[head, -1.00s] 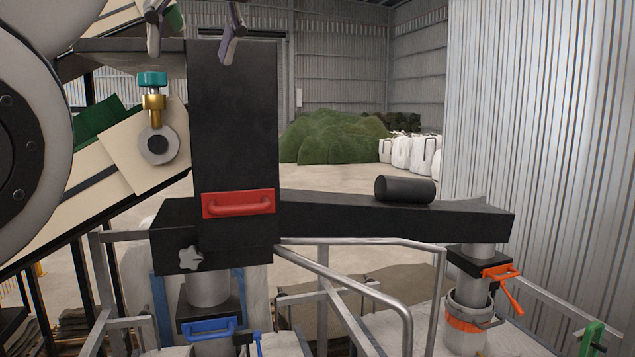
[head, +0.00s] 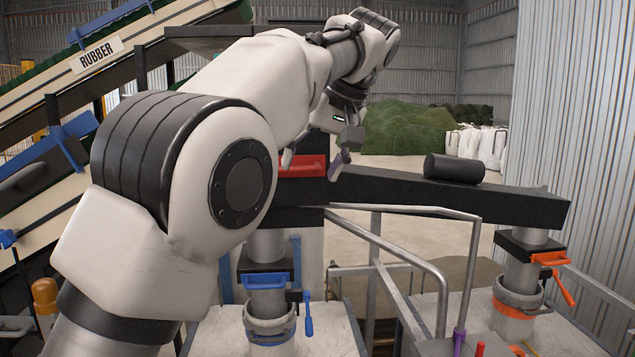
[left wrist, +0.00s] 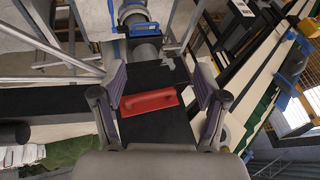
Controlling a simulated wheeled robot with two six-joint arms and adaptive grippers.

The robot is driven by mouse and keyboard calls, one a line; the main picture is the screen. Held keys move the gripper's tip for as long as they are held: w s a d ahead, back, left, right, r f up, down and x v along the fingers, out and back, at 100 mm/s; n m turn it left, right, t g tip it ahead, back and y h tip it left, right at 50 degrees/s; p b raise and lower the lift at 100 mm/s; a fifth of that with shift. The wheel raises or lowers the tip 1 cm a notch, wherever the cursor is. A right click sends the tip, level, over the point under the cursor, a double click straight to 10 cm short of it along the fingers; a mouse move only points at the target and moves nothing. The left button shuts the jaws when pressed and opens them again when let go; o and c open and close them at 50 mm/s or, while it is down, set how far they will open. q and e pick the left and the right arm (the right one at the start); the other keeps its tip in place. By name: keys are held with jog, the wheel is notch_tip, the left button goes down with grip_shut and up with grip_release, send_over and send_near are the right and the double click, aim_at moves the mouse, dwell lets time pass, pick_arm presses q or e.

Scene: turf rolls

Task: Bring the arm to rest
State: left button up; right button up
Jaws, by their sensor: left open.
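My left arm crosses the head view from the lower left. Its gripper (head: 314,163) hangs open in front of the red handle (head: 302,167) on the black box. The left wrist view shows its two fingers spread (left wrist: 160,90), one on each side of the red handle (left wrist: 149,102). Nothing is held between them. I cannot tell the exact gap between the fingers and the handle. My arm hides much of the black box in the head view. My right gripper is in neither view.
A black beam (head: 400,190) runs right from the box, with a black cylinder (head: 453,168) on it. Grey railings (head: 470,270) stand in front. Blue (head: 266,281) and orange (head: 550,258) handles sit on the pipes below. A conveyor marked RUBBER (head: 97,54) slopes at the left.

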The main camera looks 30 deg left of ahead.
pick_arm(q)
jog(key=f, duration=0.1)
jog(key=w+f, duration=0.1)
jog(key=shift+a+f, duration=0.1)
jog(key=shift+f, duration=0.2)
jog(key=shift+s, duration=0.15)
